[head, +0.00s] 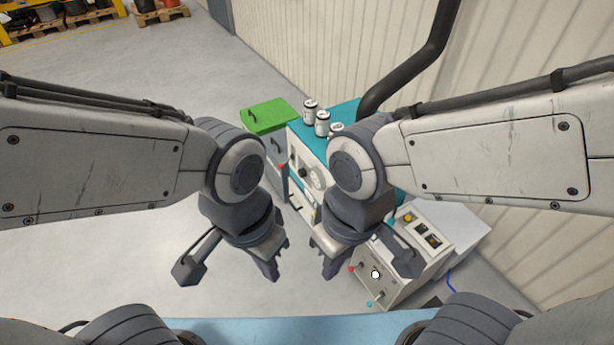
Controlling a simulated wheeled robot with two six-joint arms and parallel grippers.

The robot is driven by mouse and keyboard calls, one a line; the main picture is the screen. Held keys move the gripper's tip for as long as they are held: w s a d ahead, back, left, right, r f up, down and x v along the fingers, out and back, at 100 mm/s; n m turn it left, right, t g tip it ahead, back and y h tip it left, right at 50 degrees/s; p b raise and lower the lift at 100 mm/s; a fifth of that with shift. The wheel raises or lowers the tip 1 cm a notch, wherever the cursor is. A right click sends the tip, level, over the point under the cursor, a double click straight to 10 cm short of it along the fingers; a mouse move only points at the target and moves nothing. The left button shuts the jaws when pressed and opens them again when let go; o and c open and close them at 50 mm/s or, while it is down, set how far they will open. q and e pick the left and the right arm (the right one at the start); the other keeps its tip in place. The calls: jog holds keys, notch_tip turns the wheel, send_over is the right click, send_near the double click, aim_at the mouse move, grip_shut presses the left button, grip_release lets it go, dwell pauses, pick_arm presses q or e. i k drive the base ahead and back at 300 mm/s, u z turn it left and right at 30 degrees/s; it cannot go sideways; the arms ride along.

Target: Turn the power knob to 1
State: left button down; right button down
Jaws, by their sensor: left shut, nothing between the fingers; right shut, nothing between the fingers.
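Two machines carry controls, and no label or number is readable, so I cannot tell which control is the power knob. The grey machine (392,290) at lower right has a round white knob (375,273) on its front panel. The teal-topped cabinet (345,112) behind has a dark knob (302,173) and a round dial on its front, partly hidden by my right arm. My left gripper (273,270) is shut and empty over the floor, left of the grey machine. My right gripper (329,268) is shut and empty, apart from the white knob and to its left in the picture.
White cans (322,123) stand on the teal top. A green-topped drawer unit (270,115) is left of it. A thick black pipe (425,58) rises beside the ribbed wall (330,40). Red (351,269) and teal (369,304) knobs stick out of the grey machine. Floor at left is clear.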

aim_at(302, 173)
jog(key=u, duration=0.4)
jog(key=i, duration=1.4)
jog(key=u, duration=0.4)
